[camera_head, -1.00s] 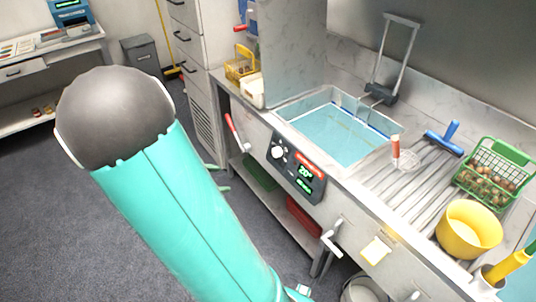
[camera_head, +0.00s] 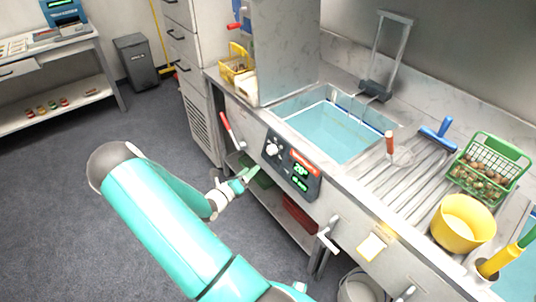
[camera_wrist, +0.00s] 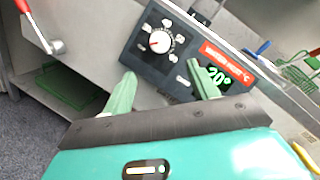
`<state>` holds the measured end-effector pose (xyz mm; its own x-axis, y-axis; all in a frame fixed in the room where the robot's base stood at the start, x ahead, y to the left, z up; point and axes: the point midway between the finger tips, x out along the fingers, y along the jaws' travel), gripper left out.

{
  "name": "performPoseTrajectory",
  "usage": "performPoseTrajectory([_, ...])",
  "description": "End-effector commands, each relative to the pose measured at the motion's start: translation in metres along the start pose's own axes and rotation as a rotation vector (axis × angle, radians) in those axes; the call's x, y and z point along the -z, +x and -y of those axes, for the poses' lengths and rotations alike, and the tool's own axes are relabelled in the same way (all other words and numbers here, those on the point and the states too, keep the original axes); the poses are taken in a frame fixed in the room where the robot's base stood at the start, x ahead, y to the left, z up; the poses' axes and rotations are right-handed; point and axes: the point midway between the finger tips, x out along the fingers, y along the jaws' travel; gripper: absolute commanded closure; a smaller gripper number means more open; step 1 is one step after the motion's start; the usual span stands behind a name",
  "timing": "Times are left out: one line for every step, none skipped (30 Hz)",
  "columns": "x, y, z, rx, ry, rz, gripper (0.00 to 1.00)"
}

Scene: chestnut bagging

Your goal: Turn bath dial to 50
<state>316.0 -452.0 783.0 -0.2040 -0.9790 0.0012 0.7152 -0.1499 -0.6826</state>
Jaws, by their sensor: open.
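The bath dial is a round white knob (camera_head: 272,150) on a dark control panel (camera_head: 291,180) on the front of the sink counter. In the wrist view the dial (camera_wrist: 160,42) sits near the top middle, with marks around it. The green display (camera_wrist: 214,76) beside it reads 20°. My gripper (camera_head: 247,176) is left of and below the panel in the head view, apart from it. In the wrist view its two green fingers (camera_wrist: 163,92) are spread with nothing between them, and the dial lies beyond them. The water bath (camera_head: 335,130) is above the panel.
A red-handled lever (camera_head: 228,128) is left of the panel and another lever (camera_head: 328,235) is to its right. A yellow bucket (camera_head: 463,222) and a green basket of chestnuts (camera_head: 488,168) stand on the counter.

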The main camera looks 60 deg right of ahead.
Motion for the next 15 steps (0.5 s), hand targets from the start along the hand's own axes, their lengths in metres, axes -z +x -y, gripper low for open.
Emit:
performPoseTrajectory([0.001, 0.009, 0.001, 0.003, 0.001, -0.001, 0.41])
performPoseTrajectory([0.001, 0.015, 0.001, 0.004, 0.001, -0.002, 0.41])
performPoseTrajectory([0.001, 0.023, 0.001, 0.003, 0.002, -0.002, 0.41])
performPoseTrajectory([0.001, 0.029, 0.001, 0.004, 0.002, -0.003, 0.41])
performPoseTrajectory([0.001, 0.035, 0.001, 0.004, 0.003, -0.003, 0.41])
performPoseTrajectory([0.001, 0.043, 0.002, 0.003, 0.002, -0.003, 0.41])
performPoseTrajectory([0.001, 0.049, 0.001, 0.004, 0.003, -0.003, 0.41])
performPoseTrajectory([0.001, 0.055, 0.001, 0.004, 0.003, -0.003, 0.41])
performPoseTrajectory([0.001, 0.063, 0.002, 0.004, 0.002, -0.003, 0.41])
performPoseTrajectory([0.001, 0.069, 0.002, 0.004, 0.003, -0.003, 0.41])
performPoseTrajectory([0.001, 0.075, 0.001, 0.004, 0.004, -0.003, 0.41])
performPoseTrajectory([0.001, 0.082, 0.001, 0.003, 0.003, -0.003, 0.41])
performPoseTrajectory([0.001, 0.087, 0.001, 0.003, 0.004, -0.003, 0.41])
performPoseTrajectory([0.001, 0.093, 0.001, 0.003, 0.004, -0.003, 0.41])
performPoseTrajectory([0.001, 0.099, 0.001, 0.002, 0.004, -0.003, 0.41])
